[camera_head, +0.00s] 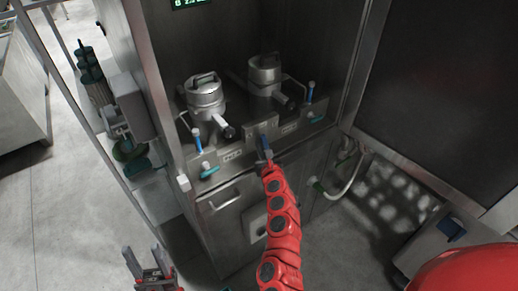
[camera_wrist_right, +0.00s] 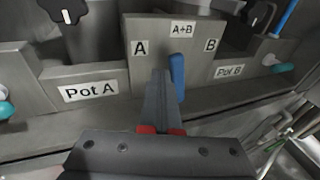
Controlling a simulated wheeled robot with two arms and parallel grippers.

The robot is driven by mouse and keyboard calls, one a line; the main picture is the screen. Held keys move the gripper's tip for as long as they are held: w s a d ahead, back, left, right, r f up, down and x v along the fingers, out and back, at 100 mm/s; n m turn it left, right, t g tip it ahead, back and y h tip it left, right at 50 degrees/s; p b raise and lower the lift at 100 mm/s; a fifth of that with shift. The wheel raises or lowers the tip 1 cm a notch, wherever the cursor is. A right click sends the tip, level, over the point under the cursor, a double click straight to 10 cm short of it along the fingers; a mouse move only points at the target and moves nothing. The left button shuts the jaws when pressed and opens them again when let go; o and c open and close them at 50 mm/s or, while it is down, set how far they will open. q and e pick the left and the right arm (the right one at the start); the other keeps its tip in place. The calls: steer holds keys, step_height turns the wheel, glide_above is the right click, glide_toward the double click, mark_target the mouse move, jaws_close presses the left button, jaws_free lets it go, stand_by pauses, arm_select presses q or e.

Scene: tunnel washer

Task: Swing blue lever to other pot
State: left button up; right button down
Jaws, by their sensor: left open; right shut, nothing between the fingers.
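The blue lever (camera_head: 265,143) stands on the middle of the metal front panel between the two pots. In the right wrist view the blue lever (camera_wrist_right: 177,76) stands roughly upright between the A and B marks, below the A+B mark. My right gripper (camera_wrist_right: 158,78) is shut and empty, just left of the lever; I cannot tell whether they touch. It also shows in the head view (camera_head: 265,162), at the lever. Steel pot A (camera_head: 205,98) is on the left and pot B (camera_head: 265,75) on the right. My left gripper (camera_head: 152,272) is open, low at the left.
Smaller blue handles (camera_head: 197,140) and (camera_head: 310,92) stand at the panel's ends. Teal taps (camera_head: 210,171) and (camera_head: 318,118) project beside them. A steel cabinet door (camera_head: 225,205) is below. A dark panel (camera_head: 430,90) bounds the right.

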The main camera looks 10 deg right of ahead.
steer(key=shift+w+d+r, duration=0.2)
steer(key=shift+d+r, duration=0.2)
steer(key=shift+d, duration=0.1)
steer(key=shift+w+d+r, duration=0.15)
steer(key=shift+w+d, duration=0.1)
steer(key=shift+d, duration=0.35)
steer(key=shift+w+d+r, duration=0.1)
steer(key=shift+w+d, duration=0.1)
steer(key=shift+d, duration=0.4)
stand_by(0.5)
steer(key=shift+w+d+f+b, duration=0.15)
steer(key=shift+w+d+b, duration=0.1)
steer(key=shift+d, duration=0.3)
steer(key=shift+w+d+f+b, duration=0.15)
steer(key=shift+w+d+b, duration=0.1)
steer(key=shift+d, duration=0.3)
stand_by(0.6)
steer(key=shift+d+f, duration=0.15)
stand_by(0.4)
steer(key=shift+r+p, duration=0.35)
steer(key=shift+r, duration=0.05)
